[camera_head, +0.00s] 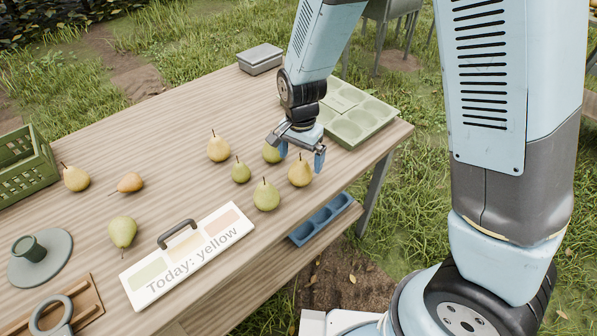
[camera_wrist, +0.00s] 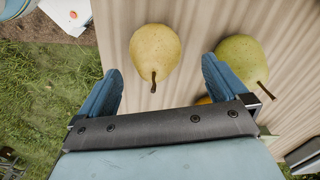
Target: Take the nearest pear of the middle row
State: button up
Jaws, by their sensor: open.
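My gripper (camera_head: 301,155) is open and points down above the table, near its right edge. A yellow pear (camera_head: 300,171) stands upright just below its fingers. In the wrist view a yellow pear (camera_wrist: 155,52) shows between the open fingers, with no finger touching it. A green pear (camera_wrist: 242,62) lies outside the right finger, and a small yellow-orange patch shows behind that finger. In the head view a pear (camera_head: 271,152) is partly hidden behind my gripper. Near it stand a yellow pear (camera_head: 218,149), a small green pear (camera_head: 241,172) and a green pear (camera_head: 266,196).
A green tray with round hollows (camera_head: 372,122) stands behind my gripper. The "Today: yellow" board (camera_head: 190,258) lies in front. To the left are more pears (camera_head: 122,232), a green crate (camera_head: 22,172) and a round plate (camera_head: 58,262). A grey box (camera_head: 260,57) stands at the back.

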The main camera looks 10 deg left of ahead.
aim_at(301, 169)
jog(key=shift+s+d+f, duration=0.15)
jog(key=shift+f, duration=2.35)
jog(key=shift+c, duration=0.4)
jog(key=c, duration=1.1)
jog(key=shift+r, duration=0.15)
